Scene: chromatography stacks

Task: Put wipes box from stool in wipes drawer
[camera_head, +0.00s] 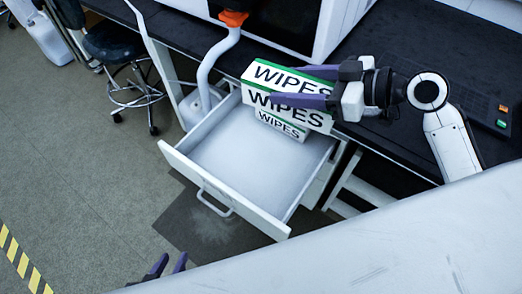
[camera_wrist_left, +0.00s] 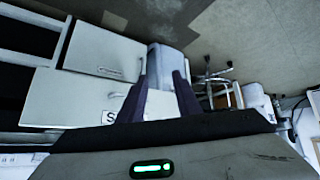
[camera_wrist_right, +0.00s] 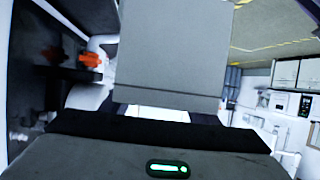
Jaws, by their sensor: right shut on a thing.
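A white wipes box (camera_head: 285,77) with a green edge and black lettering is in my right gripper (camera_head: 300,87). The gripper's purple fingers close on its sides, over the back part of an open white drawer (camera_head: 233,203). In the right wrist view a large plain grey face of the held box (camera_wrist_right: 175,55) fills the middle. Another wipes box (camera_head: 281,125) shows below it at the drawer's back; the held box partly hides it, and I cannot tell if they touch. The drawer's front is empty. My left gripper (camera_head: 169,267) is open and empty at the bottom edge.
A black stool (camera_head: 112,42) stands at the upper left, its visible seat bare. A black bench (camera_head: 440,65) lies behind and right of the drawer. A white curved arm with an orange top (camera_head: 233,18) rises by the drawer's back left corner. Floor left of the drawer is clear.

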